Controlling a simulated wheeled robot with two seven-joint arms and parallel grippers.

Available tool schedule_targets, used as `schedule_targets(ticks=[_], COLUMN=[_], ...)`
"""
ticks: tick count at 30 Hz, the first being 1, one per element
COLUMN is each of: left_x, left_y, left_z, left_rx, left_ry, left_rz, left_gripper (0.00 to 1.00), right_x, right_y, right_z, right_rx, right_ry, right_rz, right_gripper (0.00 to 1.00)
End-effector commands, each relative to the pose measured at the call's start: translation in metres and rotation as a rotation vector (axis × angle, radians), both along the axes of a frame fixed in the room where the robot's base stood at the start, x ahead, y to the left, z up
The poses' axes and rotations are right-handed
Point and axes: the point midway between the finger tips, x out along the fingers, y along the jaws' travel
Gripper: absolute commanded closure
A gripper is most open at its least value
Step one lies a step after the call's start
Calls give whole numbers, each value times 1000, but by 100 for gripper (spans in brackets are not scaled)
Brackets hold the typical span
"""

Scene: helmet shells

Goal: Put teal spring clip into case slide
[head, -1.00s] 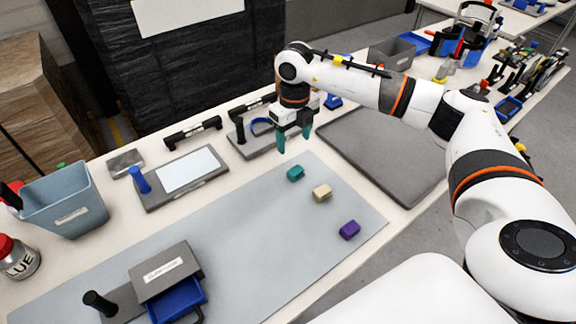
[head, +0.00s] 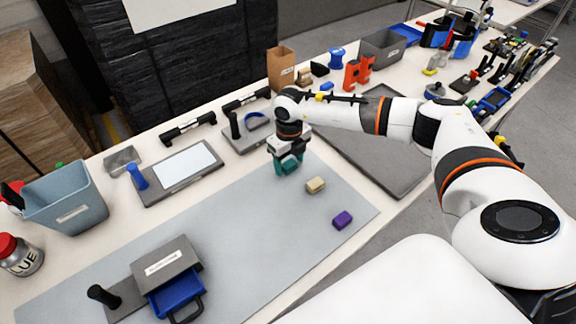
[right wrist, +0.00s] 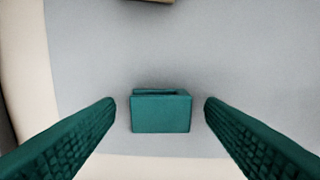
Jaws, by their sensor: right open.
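The teal spring clip (right wrist: 160,113) lies on the grey mat, between the two open green fingers of my right gripper (right wrist: 160,122) in the right wrist view, with a gap on each side. In the head view the right gripper (head: 288,167) is low over the clip and partly covers it. The case (head: 166,262) is a grey box at the front left of the mat, with a blue slide (head: 178,295) standing out from its front. My left gripper is not in view.
A beige clip (head: 316,185) and a purple clip (head: 342,220) lie on the mat (head: 240,250) right of the gripper. A dark tray (head: 385,165) is at the right. The mat's middle is clear.

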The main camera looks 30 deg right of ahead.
Motion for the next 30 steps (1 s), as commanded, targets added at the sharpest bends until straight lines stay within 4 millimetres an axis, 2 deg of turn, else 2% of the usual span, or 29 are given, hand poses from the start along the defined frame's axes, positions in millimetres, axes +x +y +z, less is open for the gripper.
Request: schedule_targets(ticks=[2,9,11,20,23,30], left_x=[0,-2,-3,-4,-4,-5], left_y=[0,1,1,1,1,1], left_z=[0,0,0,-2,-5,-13], left_rx=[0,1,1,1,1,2], left_ry=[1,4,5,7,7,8], left_rz=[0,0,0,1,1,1], left_gripper=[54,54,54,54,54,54], right_x=[0,0,0,1,1,1], right_y=[0,0,0,0,0,0], right_z=[0,0,0,6,21,69], right_rx=[0,0,0,0,2,1], right_ry=[0,0,0,-1,-4,-5], right_rz=[0,0,0,0,1,1], right_gripper=[38,77,84,84,84,84])
